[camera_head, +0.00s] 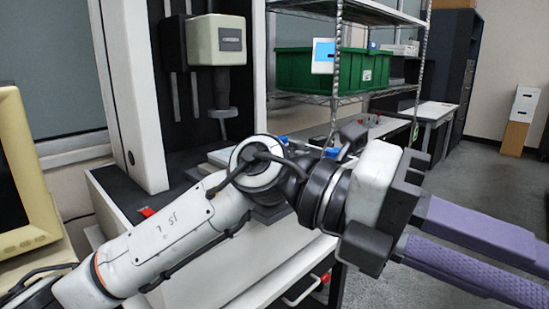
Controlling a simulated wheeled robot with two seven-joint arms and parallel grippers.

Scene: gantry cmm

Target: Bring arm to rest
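My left arm comes in from the lower left and reaches across the middle of the view. My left gripper (495,255) is at the right, with its two purple fingers pointing to the right edge of the picture. A gap shows between the fingers, with nothing seen in it, so it is open. The fingertips are at or past the picture's edge. My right arm and gripper are not in view.
A measuring machine with a white column (130,95) and dark base stands behind my arm. A wire shelf (340,98) holds a green crate (300,72). A beige monitor (22,170) is at the left edge. Grey floor (480,175) is open at the right.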

